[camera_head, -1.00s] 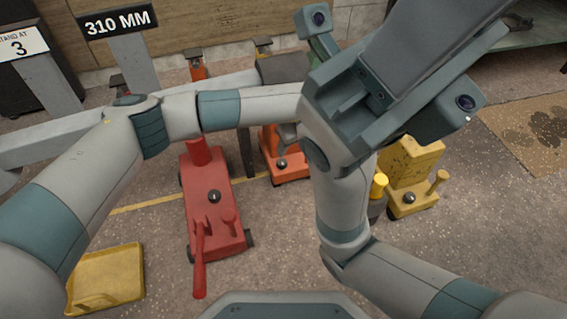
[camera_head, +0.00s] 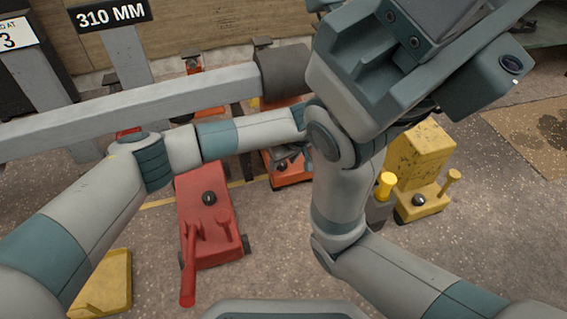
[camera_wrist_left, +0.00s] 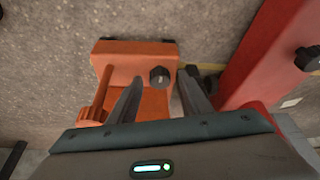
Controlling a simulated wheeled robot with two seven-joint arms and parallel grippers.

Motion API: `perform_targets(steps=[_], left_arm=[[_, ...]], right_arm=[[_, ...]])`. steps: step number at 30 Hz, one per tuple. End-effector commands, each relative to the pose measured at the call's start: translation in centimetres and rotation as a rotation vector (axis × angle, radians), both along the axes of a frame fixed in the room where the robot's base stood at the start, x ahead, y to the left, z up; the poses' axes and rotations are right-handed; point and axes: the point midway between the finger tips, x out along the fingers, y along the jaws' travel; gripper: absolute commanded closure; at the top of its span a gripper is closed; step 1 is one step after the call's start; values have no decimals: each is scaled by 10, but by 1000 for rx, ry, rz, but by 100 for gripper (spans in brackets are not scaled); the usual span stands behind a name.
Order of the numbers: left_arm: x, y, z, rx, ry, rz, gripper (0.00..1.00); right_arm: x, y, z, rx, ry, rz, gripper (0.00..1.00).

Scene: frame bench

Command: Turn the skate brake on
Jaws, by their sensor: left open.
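An orange wheeled unit (camera_head: 291,177) stands on the floor, partly hidden by my arms. In the left wrist view the orange unit (camera_wrist_left: 135,55) shows a round black knob (camera_wrist_left: 160,76) and an orange lever (camera_wrist_left: 96,104). My left gripper (camera_head: 284,160) is over it. In the left wrist view, the left gripper (camera_wrist_left: 160,92) is open and empty, its fingers on either side of the knob, which looks untouched. I cannot tell which unit is the skate or which part is its brake. My right arm crosses the right side; its fingers do not show.
A red unit (camera_head: 204,228) with a long handle stands to the left. A yellow unit (camera_head: 420,155) with a black knob and peg stands to the right. A grey beam (camera_head: 110,114) runs behind my left arm. A yellow tray (camera_head: 112,285) lies at lower left.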

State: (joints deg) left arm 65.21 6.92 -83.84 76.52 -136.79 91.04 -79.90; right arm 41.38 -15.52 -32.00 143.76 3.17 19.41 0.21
Motion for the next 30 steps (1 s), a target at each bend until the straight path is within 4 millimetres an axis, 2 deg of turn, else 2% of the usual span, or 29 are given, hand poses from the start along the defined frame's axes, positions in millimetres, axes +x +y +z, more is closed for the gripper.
perform_targets(steps=[6,7,9,12,23,30], left_arm=[[0,0,0,0,0,0,55],[0,0,0,0,0,0,60],[0,0,0,0,0,0,77],[0,0,0,-1,1,0,97],[0,-1,1,-1,1,32,96],[1,-2,2,0,0,140,96]], right_arm=[[-1,0,1,0,-7,-1,55],[-2,0,1,0,-7,-1,55],[-1,0,0,-2,-7,-2,55],[-1,1,0,-4,-6,-4,55],[4,2,-1,-13,8,-6,55],[2,3,7,-14,3,9,55]])
